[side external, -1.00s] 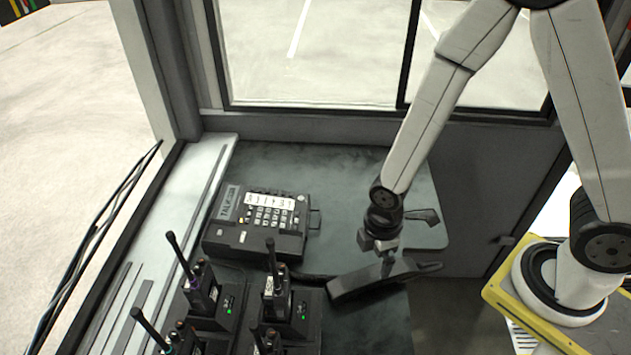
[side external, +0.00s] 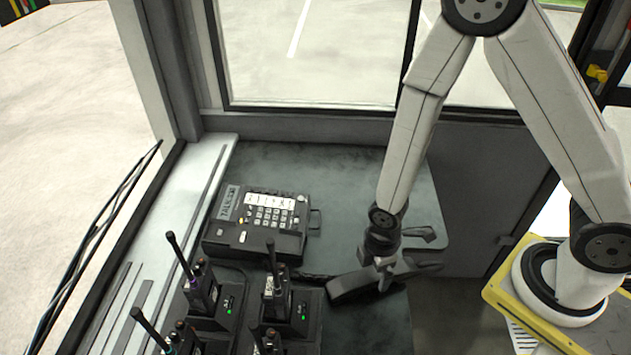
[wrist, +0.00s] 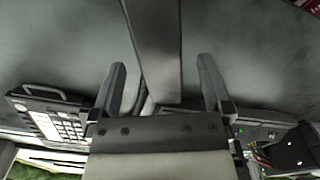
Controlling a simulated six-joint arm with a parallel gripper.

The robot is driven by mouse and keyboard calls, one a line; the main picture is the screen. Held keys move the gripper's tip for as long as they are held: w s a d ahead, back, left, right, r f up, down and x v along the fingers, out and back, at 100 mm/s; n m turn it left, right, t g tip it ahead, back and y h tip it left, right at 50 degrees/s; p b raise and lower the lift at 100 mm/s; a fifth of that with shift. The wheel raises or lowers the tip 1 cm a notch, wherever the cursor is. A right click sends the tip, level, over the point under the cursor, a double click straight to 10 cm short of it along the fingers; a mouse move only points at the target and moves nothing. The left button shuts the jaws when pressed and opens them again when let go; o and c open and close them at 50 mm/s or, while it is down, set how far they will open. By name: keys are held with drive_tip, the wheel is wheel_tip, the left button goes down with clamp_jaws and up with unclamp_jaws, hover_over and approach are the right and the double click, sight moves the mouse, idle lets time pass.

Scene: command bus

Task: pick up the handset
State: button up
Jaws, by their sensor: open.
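The handset (side external: 347,286) is a long black piece on the dark green desktop, right of the desk phone. It lies slanted, with its right end higher in the side view. My gripper (side external: 383,280) is low over its middle, pointing down, and hides part of it. In the wrist view the handset (wrist: 155,45) runs upright through the middle of the picture. It passes between the two open fingers of my gripper (wrist: 161,75), with a gap showing on both sides.
The black desk phone (side external: 258,222) with a keypad stands to the left; it also shows in the wrist view (wrist: 55,122). Several radios with antennas stand in chargers (side external: 293,310) at the front. The desktop (side external: 340,180) is clear towards the window.

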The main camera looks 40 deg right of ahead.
drive_tip(key=shift+f, duration=1.25)
clamp_jaws()
